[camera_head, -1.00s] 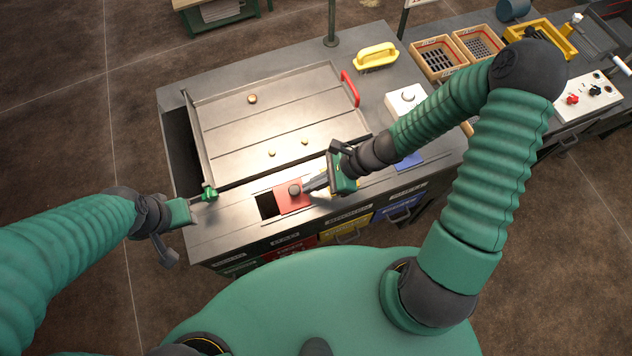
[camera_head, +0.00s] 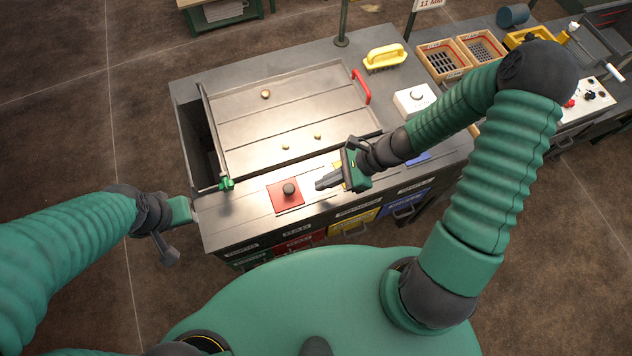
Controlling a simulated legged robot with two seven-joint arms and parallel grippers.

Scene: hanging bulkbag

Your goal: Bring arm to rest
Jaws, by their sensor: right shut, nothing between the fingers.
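My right gripper (camera_head: 322,185) is shut and empty above the table's front strip, just right of the dark knob (camera_head: 289,188) on a red square plate (camera_head: 284,203). A gap shows between its fingertips and the knob. My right arm reaches in from the right, bent at the elbow. My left gripper (camera_head: 194,211) is at the table's left front corner, short of the green knob (camera_head: 227,184). Its fingers are too small and dark to read.
The metal table holds a grooved tray (camera_head: 240,115) with several small round pieces and a red handle (camera_head: 361,88). A yellow-handled brush (camera_head: 385,59), a white button box (camera_head: 413,100) and wooden crates (camera_head: 440,60) stand behind my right arm. Labelled drawers line the front (camera_head: 350,226).

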